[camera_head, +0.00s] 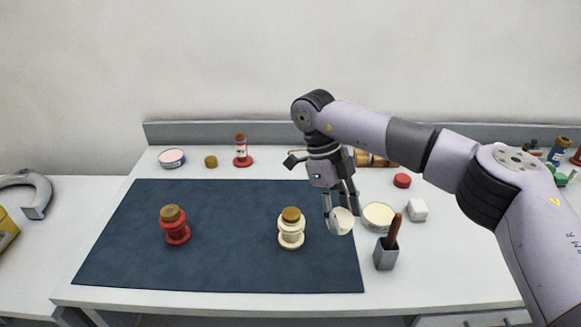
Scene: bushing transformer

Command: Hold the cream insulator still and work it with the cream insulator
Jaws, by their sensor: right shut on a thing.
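A cream insulator (291,236) with a brown cork-like top stands upright on the dark blue mat (230,270), right of its middle. My right gripper (341,205) points down near the mat's right edge, to the right of that insulator and apart from it. It is shut on a cream round piece (343,222), which shows a pale round face; the fingers hide part of it. I cannot tell whether this piece touches the surface below. My left gripper is not in view.
A red insulator (176,230) with a brown top stands on the mat's left part. A cream-topped round tin (378,215), a white block (418,210) and a grey holder (386,254) with a brown handle stand close right of the gripper. The mat's middle is clear.

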